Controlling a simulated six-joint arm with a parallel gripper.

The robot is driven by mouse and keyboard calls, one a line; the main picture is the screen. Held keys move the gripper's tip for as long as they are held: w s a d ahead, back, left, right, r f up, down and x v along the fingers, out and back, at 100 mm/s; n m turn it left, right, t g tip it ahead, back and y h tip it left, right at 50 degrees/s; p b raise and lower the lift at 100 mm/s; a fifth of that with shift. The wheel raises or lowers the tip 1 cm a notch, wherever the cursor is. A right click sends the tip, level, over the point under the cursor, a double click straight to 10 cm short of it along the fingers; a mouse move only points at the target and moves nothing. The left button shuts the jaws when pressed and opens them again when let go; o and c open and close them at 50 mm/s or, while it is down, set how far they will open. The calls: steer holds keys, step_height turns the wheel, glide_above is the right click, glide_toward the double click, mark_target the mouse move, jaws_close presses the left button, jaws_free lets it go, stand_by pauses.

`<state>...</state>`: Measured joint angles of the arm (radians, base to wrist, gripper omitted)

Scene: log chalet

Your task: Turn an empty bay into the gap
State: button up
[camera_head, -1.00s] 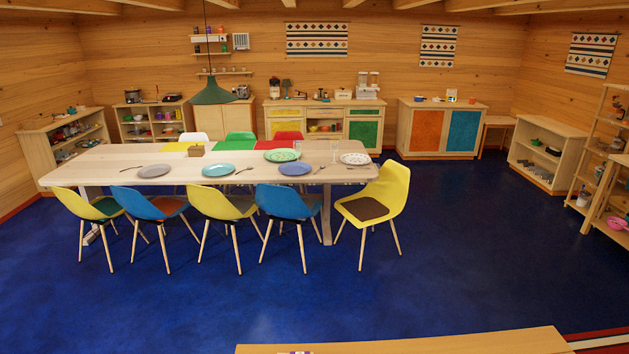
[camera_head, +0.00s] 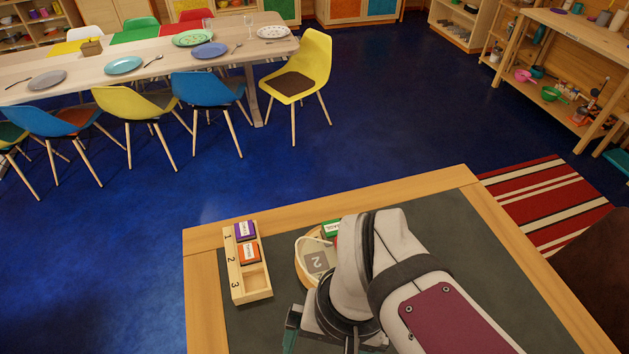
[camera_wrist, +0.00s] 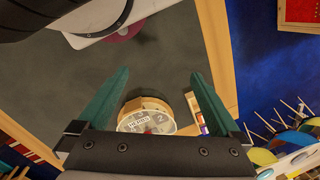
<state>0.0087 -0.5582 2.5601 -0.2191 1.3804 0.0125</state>
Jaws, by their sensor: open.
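A round wooden turntable (camera_head: 300,268) with a pale rim stands on the dark-topped table, partly hidden behind my arm. A grey piece marked 2 (camera_head: 318,262) and a green block (camera_head: 330,229) show at it. The wrist view shows the turntable (camera_wrist: 147,104) with a "HERBS" label and a 2; I cannot tell which bays are empty. A wooden rack (camera_head: 236,280) numbered 1 to 3 stands to its left. It holds a purple block (camera_head: 245,231) at 1 and an orange block (camera_head: 249,252) at 2; place 3 is empty. My gripper (camera_wrist: 160,75) is open, its teal fingers apart, nothing between them.
The table's light wooden edge (camera_head: 350,200) surrounds the dark top (camera_head: 450,215). Bare top lies right of my arm. Beyond are blue floor, a dining table (camera_head: 150,50) with several chairs, a striped rug (camera_head: 545,205) and shelves (camera_head: 560,70).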

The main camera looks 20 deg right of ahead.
steer(key=shift+c, duration=0.2)
steer(key=shift+m, duration=0.9)
steer(key=w, duration=0.1)
steer(key=w+d+r, duration=0.1)
steer(key=w, duration=0.1)
steer(key=w+r, duration=0.1)
steer(key=w, duration=0.1)
steer(key=shift+d, duration=0.25)
steer(key=c, duration=0.5)
steer(key=w+d+r+m, duration=0.1)
steer(key=w+d+m, duration=0.1)
steer(key=w, duration=0.5)
steer(key=shift+d+m+h, duration=0.3)
steer(key=shift+d+h, duration=0.1)
steer(key=shift+d, duration=0.05)
steer(key=w+d+f+m+h, duration=0.1)
steer(key=w+d+m, duration=0.5)
steer(key=w, duration=0.5)
steer(key=shift+n, duration=0.4)
steer(key=f, duration=0.5)
steer(key=d+f, duration=0.1)
steer(key=f, duration=0.4)
steer(key=w+f, duration=0.1)
steer(key=f, duration=0.4)
steer(key=shift+d, duration=0.25)
steer(key=shift+f, duration=0.55)
steer(key=shift+c, duration=0.2)
jaws_close()
